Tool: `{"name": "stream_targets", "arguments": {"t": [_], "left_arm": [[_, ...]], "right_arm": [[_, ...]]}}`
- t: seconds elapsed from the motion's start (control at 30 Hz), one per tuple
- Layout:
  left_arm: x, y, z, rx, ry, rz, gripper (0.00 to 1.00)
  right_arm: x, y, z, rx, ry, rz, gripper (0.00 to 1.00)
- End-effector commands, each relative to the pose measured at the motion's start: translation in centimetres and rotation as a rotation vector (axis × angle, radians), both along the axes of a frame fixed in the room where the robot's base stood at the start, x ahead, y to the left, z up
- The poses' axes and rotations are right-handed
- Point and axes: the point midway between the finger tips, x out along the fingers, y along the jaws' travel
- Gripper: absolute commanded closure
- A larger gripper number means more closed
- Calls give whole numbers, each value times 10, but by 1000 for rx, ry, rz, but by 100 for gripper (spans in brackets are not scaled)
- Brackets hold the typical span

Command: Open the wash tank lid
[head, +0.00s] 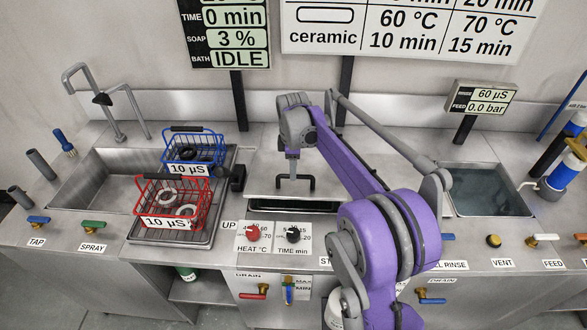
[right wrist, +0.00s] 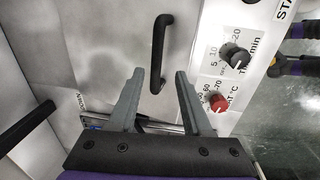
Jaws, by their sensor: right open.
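The wash tank lid (head: 262,183) is a flat steel panel in the middle of the counter, with a black bar handle (head: 312,183). A narrow dark green strip shows along its front edge; the lid looks flat or nearly so. My right gripper (head: 293,174) is above the handle, pointing down. In the right wrist view its two grey fingers (right wrist: 159,78) are apart, with the black handle (right wrist: 160,45) lined up between their tips. Nothing is held, and I cannot tell how much height separates tips and handle. My left gripper is not in view.
A red basket (head: 150,198) with rings and a blue basket (head: 205,143) stand left of the lid. A red knob (head: 253,232) and black knob (head: 293,234) are in front. A water-filled rinse tank (head: 487,192) is at right. Sign posts stand behind.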

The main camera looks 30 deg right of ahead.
Motion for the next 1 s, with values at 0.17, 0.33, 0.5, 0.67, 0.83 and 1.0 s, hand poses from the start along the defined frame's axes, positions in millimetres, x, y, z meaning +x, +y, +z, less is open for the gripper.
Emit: {"name": "stream_targets", "arguments": {"t": [0.17,0.33,0.5,0.67,0.83,1.0], "left_arm": [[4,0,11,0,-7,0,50],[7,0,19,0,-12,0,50],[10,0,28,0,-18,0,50],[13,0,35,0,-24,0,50],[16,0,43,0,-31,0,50],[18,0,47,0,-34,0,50]], "right_arm": [[1,0,15,0,-1,0,51],[1,-1,27,0,-1,0,51],[1,-1,39,0,-2,0,51],[2,-1,51,0,-2,0,51],[2,-1,62,0,-2,0,51],[1,-1,68,-1,-1,0,51]]}}
